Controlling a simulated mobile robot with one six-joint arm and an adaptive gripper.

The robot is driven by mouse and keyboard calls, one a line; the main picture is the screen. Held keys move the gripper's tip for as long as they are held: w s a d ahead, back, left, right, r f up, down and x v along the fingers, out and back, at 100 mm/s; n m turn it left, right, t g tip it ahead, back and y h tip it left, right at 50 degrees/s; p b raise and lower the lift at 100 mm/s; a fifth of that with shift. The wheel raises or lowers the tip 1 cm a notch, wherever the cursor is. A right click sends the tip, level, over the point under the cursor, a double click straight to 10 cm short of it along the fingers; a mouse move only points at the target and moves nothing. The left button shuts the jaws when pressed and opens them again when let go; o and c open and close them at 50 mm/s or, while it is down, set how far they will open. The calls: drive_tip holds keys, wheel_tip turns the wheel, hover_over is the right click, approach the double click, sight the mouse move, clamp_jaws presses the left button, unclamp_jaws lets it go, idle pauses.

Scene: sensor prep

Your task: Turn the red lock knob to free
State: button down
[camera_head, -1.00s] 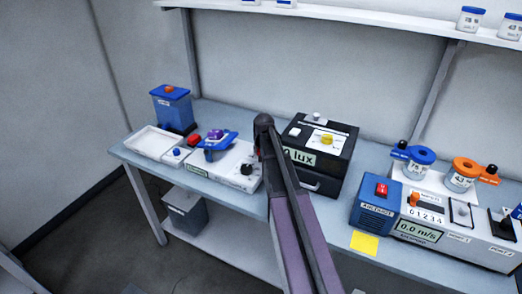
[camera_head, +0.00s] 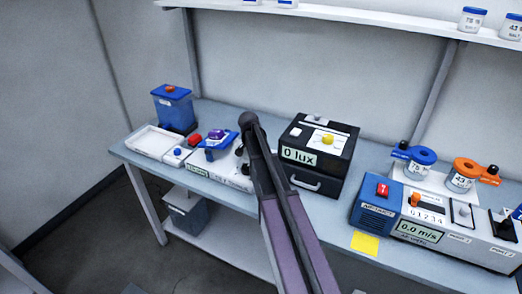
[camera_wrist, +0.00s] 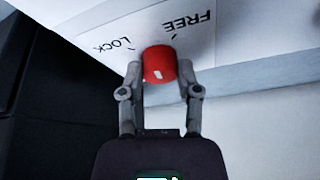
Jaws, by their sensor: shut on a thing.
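The red lock knob (camera_wrist: 160,63) shows in the wrist view on a white panel, between the printed words LOCK and FREE. A short white mark shows on the near side of the knob. My gripper (camera_wrist: 160,72) is shut on the knob, with one finger on each side of it. I cannot tell which word the knob's setting matches. In the head view my arm covers part of the white device (camera_head: 228,174), and neither the red lock knob nor my fingertips can be made out.
A black box reading 0 lux (camera_head: 318,157) stands right of my arm. A blue unit with a red switch (camera_head: 375,206) and a device reading 0.0 m/s (camera_head: 440,236) stand further right. A white tray (camera_head: 153,143) lies at the left. A yellow note (camera_head: 365,243) lies at the front edge.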

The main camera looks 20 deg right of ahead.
drive_tip(key=shift+m+g+h, duration=0.3)
drive_tip(key=shift+m+g, duration=0.3)
drive_tip(key=shift+m, duration=1.1)
drive_tip(key=shift+c, duration=1.5)
unclamp_jaws()
drive_tip(key=shift+n, duration=0.3)
